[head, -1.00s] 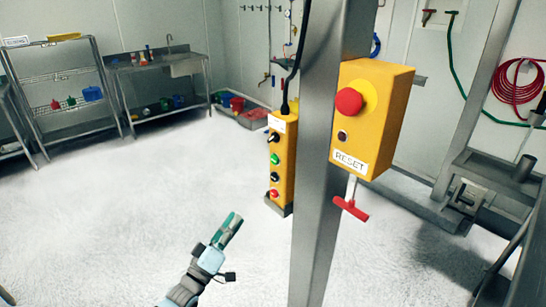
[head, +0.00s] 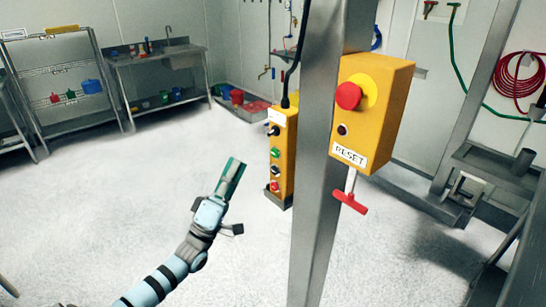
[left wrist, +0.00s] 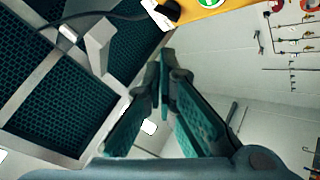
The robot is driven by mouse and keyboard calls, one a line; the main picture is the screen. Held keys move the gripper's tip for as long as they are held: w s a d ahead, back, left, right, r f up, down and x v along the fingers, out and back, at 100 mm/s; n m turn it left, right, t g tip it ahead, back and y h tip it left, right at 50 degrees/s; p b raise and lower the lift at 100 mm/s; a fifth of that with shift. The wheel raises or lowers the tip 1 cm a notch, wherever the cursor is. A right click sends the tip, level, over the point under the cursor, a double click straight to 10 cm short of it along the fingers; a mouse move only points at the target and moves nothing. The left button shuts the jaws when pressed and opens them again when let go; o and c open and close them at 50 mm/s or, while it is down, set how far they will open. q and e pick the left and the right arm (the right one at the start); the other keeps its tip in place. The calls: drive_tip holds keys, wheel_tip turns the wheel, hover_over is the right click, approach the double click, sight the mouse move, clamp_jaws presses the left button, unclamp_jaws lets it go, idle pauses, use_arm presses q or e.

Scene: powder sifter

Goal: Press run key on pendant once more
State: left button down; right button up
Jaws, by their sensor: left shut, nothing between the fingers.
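The yellow pendant (head: 287,148) hangs upright on its black cable, left of the steel post. Its face has a black knob (head: 273,130) at the top, a green key (head: 275,152), a black key (head: 275,169) and a red key (head: 274,186) below. No key label is readable. My left gripper (head: 236,162) is shut and empty, pointing up, to the left of the pendant with a gap in the picture. In the left wrist view its fingertips (left wrist: 165,56) meet below the pendant's yellow face (left wrist: 220,9), part of which is cut off by the frame. My right gripper is not seen.
The steel post (head: 320,170) stands right beside the pendant. A yellow box (head: 384,118) with a red stop button, a RESET label and a red T-handle (head: 350,201) is on its right. The white floor to the left is clear, with shelves and a sink bench behind.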

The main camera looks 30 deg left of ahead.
sight(275, 153)
use_arm(q)
drive_tip(key=w+d+b, duration=0.2)
drive_tip(key=w+b, duration=0.2)
drive_tip(key=w, duration=0.2)
drive_tip(key=shift+w, duration=0.25)
drive_tip(key=shift+f, duration=0.1)
drive_tip(key=shift+b, duration=0.35)
idle(0.7)
drive_tip(key=shift+w+d+b, duration=0.1)
drive_tip(key=shift+w+b, duration=0.2)
drive_tip(key=shift+w, duration=0.1)
